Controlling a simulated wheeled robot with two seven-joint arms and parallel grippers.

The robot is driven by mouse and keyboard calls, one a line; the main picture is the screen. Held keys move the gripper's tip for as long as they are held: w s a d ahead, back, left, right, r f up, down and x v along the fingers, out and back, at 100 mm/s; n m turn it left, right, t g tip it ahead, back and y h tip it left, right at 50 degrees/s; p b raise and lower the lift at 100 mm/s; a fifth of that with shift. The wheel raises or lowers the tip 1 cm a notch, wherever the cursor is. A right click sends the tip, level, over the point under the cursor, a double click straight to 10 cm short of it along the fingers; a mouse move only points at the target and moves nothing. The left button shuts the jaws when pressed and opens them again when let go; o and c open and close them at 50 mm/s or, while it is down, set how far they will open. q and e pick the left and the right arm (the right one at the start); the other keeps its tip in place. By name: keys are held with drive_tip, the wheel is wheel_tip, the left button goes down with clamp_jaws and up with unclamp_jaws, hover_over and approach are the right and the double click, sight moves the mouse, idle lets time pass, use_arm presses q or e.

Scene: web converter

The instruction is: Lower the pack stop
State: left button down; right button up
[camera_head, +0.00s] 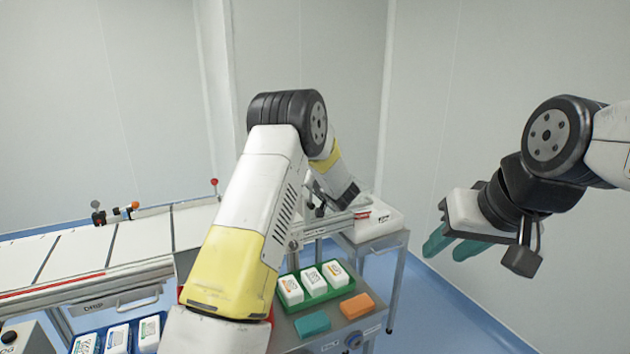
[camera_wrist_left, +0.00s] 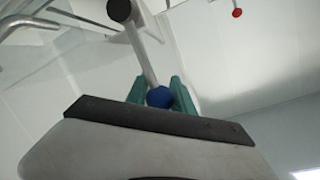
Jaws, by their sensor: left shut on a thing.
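In the left wrist view a grey lever (camera_wrist_left: 141,48) runs down to a round blue knob (camera_wrist_left: 159,97). The teal fingers of my left gripper (camera_wrist_left: 158,93) are on both sides of the knob and shut on it. In the head view my left arm reaches to the right end of the conveyor, and its own links hide the left fingers and the knob. I cannot make out the pack stop itself for certain. My right gripper (camera_head: 454,243) hangs at the right, its teal fingers apart and empty, clear of everything.
The conveyor (camera_head: 125,240) runs along the left. A green tray (camera_head: 307,300) with white packs stands on a cart, beside a teal block (camera_head: 312,324) and an orange block (camera_head: 357,306). A white box (camera_head: 378,219) sits on a side table. The floor at right is free.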

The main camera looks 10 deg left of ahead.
use_arm(q)
drive_tip(key=shift+d+f, duration=0.1)
drive_tip(key=shift+f, duration=0.2)
drive_tip(key=c, duration=1.1)
unclamp_jaws()
drive_tip(key=shift+r, duration=0.1)
drive_tip(key=v, duration=0.7)
drive_tip(key=shift+s, duration=0.35)
drive_tip(key=shift+d+r, duration=0.15)
